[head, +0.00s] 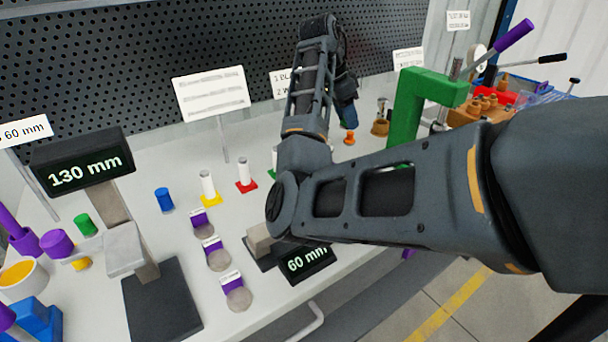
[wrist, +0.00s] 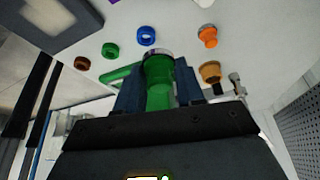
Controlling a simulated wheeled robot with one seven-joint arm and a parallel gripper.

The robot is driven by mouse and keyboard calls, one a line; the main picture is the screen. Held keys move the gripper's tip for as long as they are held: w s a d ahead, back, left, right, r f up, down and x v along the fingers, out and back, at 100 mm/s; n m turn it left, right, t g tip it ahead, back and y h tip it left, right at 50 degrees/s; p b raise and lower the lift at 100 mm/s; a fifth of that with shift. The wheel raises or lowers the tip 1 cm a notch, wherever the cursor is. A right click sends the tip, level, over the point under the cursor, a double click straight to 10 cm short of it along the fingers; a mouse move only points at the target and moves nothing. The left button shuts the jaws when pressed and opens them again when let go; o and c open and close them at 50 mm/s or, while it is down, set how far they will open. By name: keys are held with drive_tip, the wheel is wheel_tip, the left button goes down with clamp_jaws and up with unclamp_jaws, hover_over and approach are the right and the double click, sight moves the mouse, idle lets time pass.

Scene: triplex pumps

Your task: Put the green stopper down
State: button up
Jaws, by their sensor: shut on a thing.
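The green stopper (wrist: 160,88) is between the two blue fingers of my gripper (wrist: 158,90) in the wrist view. It is a green piece with a pale metallic top end. My gripper is shut on it. In the head view my gripper (head: 347,112) hangs over the back part of the table, pointing down, and my arm hides much of the space around it. I cannot see the stopper itself there, and I cannot tell its height above the table.
In the wrist view a blue ring (wrist: 147,36), a green ring (wrist: 110,50), an orange piece (wrist: 208,37) and a tan cup (wrist: 210,72) lie around my gripper. A green press frame (head: 405,110) stands right of it. Pegs on a yellow base (head: 211,198) and a red base (head: 246,185) stand left.

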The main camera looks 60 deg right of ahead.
drive_tip(key=shift+w+d+f+n+b, duration=0.15)
drive_tip(key=shift+d+n+b, duration=0.3)
drive_tip(key=shift+d+n, duration=0.35)
drive_tip(key=w+a+f, duration=0.1)
drive_tip(key=w+f, duration=0.1)
drive_tip(key=w, duration=0.1)
drive_tip(key=w+a+f, duration=0.2)
drive_tip(key=w, duration=0.2)
drive_tip(key=w+a+f, duration=0.2)
drive_tip(key=w, duration=0.1)
drive_tip(key=shift+w+f, duration=0.15)
drive_tip(key=shift+f, duration=0.25)
drive_tip(key=shift+f+p, duration=0.35)
drive_tip(key=shift+f, duration=1.6)
drive_tip(key=shift+f, duration=0.1)
drive_tip(key=o, duration=0.6)
drive_tip(key=shift+f, duration=0.1)
drive_tip(key=o, duration=0.4)
drive_tip(key=v, duration=1.2)
drive_tip(key=shift+s+r+b, duration=0.25)
drive_tip(key=shift+s+b, duration=0.05)
